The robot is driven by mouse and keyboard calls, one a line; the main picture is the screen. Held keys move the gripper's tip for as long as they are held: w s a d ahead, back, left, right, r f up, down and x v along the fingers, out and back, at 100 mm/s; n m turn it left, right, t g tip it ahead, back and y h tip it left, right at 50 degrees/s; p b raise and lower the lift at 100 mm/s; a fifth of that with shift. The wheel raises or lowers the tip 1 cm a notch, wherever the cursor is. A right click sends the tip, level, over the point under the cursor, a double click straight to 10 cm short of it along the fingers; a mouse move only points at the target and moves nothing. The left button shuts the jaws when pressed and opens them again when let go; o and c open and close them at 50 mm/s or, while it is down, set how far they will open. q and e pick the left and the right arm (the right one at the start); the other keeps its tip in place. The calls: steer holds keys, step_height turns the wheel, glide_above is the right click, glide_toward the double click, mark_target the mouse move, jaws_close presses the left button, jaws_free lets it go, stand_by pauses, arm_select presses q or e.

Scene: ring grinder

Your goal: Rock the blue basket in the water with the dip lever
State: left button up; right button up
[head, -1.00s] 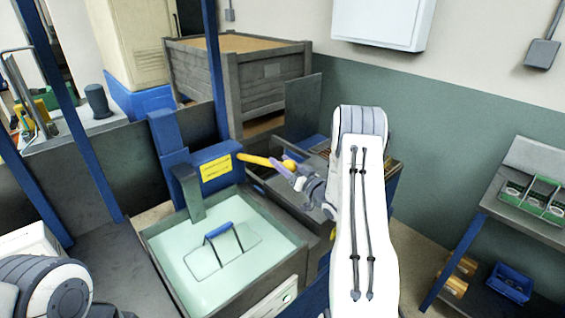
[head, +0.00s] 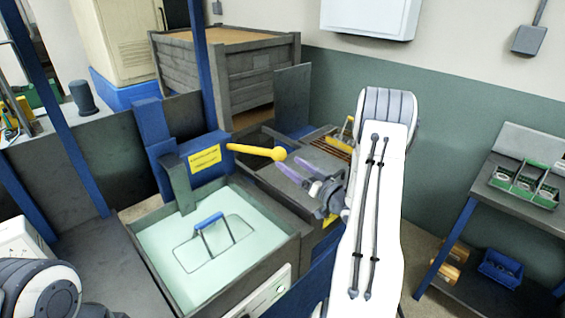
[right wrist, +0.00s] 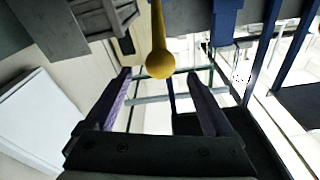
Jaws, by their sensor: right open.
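The dip lever (head: 250,150) is a yellow rod with a round knob, sticking out to the right from the blue housing with a yellow label. My right gripper (head: 288,165) is open and empty, just right of and below the knob. In the right wrist view the yellow knob (right wrist: 159,65) appears between the purple fingertips, with clear gaps on both sides. The basket (head: 209,222) shows its blue handle grip above the pale green water; its thin frame is in the water of the grey tank (head: 150,262). My left gripper is out of view.
A second grey bin stands right of the tank, under my right gripper. A blue post (head: 203,75) rises behind the housing. A wooden crate (head: 225,80) is at the back. A shelf with green boxes (head: 525,187) stands at the right.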

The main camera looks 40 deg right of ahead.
steer(key=shift+s+d+f, duration=0.1)
steer(key=shift+s, duration=0.65)
